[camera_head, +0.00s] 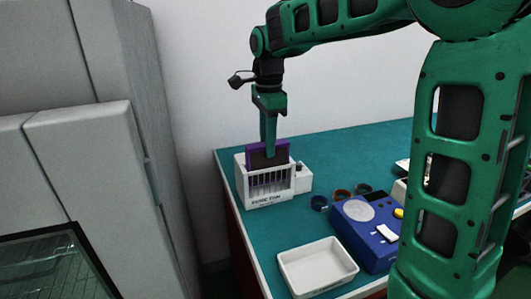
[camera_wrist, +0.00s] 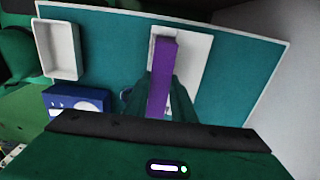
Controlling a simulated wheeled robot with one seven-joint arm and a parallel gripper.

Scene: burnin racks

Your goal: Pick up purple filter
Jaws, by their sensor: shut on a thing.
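The purple filter (camera_head: 282,150) is a flat panel with a purple frame and a dark face. In the head view it stands upright in the slotted white rack (camera_head: 265,199) at the table's back left, its lower part seen behind the rack's bars. My gripper (camera_head: 270,152) points straight down over the rack and is shut on the filter's top edge. In the wrist view the filter's purple edge (camera_wrist: 162,75) runs between my fingers, with the white rack beneath it (camera_wrist: 196,48). I cannot tell whether the filter still touches the rack's floor.
A white tray (camera_head: 318,268) lies at the table's front edge. A blue device (camera_head: 366,228) with a round plate sits right of it. Grey cabinets (camera_head: 90,150) stand left of the table. The teal tabletop (camera_head: 340,150) behind is clear.

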